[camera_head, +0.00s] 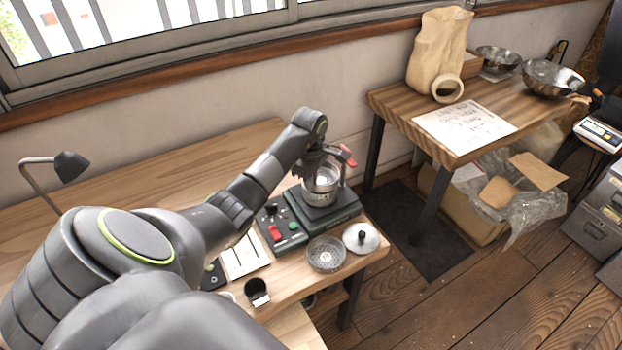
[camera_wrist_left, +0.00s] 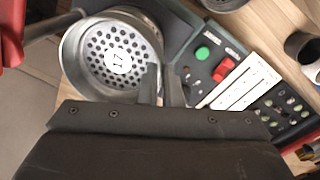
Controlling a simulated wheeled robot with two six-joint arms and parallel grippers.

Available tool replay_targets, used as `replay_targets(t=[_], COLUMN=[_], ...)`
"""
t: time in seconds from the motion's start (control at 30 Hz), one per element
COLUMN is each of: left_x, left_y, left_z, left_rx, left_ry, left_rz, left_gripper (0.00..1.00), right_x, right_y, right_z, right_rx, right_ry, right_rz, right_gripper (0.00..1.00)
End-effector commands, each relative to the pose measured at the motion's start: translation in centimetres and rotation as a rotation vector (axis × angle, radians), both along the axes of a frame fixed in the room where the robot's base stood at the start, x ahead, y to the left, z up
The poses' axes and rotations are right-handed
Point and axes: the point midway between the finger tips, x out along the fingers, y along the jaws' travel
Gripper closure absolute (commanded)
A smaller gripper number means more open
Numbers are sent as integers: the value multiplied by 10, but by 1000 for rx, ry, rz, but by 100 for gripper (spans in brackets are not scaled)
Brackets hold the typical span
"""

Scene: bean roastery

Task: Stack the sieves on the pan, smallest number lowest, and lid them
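My left gripper (camera_head: 318,163) is at the shaker (camera_head: 325,214). In the left wrist view its fingers (camera_wrist_left: 163,85) stand close together, one inside and one outside the wall of a round metal sieve (camera_wrist_left: 95,65) marked 17; they look shut on its rim. This sieve (camera_head: 322,184) is over the shaker's plate; the pan under it cannot be made out. Another perforated sieve (camera_head: 326,254) lies on the table in front of the shaker. The lid (camera_head: 361,238), silver with a black knob, lies to its right. My right gripper is not in view.
A red-handled lever (camera_head: 347,156) stands at the shaker's far side. A control box (camera_head: 281,228) with red and green buttons, a printed card (camera_head: 243,257) and a black cup (camera_head: 256,291) are to the left. The table's right edge is close to the lid.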

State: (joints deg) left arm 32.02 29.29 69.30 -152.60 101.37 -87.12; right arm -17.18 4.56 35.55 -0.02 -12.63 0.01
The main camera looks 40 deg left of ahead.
Motion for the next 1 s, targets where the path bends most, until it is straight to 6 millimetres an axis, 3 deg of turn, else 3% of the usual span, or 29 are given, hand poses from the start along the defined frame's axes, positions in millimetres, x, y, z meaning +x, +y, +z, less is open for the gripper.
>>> replay_targets(t=[1.0], left_x=[1], left_y=[0], left_z=[1], left_rx=[-1], left_ry=[-2], left_rz=[-1], left_gripper=[100], right_x=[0], right_y=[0], right_z=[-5], right_rx=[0], right_ry=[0], right_rz=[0], right_gripper=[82])
